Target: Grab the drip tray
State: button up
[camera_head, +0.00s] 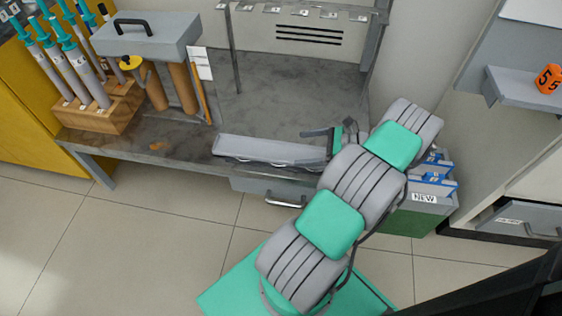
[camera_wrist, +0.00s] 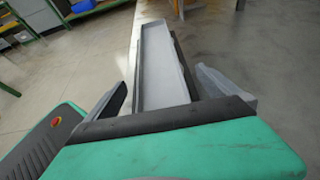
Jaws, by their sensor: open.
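The drip tray (camera_head: 268,150) is a long, shallow grey tray. It lies along the front edge of the workbench in the head view. In the wrist view the drip tray (camera_wrist: 158,62) runs away from me, its near end in line with the gap between my fingers. My gripper (camera_head: 318,146) is at the right end of the tray in the head view. In the wrist view my gripper (camera_wrist: 160,90) is open, one finger on each side of the tray's near end, with space visible on both sides. Contact cannot be made out.
The grey workbench (camera_head: 290,90) is mostly bare behind the tray. A wooden rack (camera_head: 100,112) with teal-topped tubes stands at its left, beside a grey box with a handle (camera_head: 145,36). A green bin marked NEW (camera_head: 425,205) is at right, near my arm.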

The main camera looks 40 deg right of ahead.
jog(key=b, duration=0.3)
send_near(270, 152)
jog(key=x, duration=0.4)
jog(key=shift+a+f, duration=0.1)
jog(key=shift+a, duration=0.1)
jog(key=c, duration=1.7)
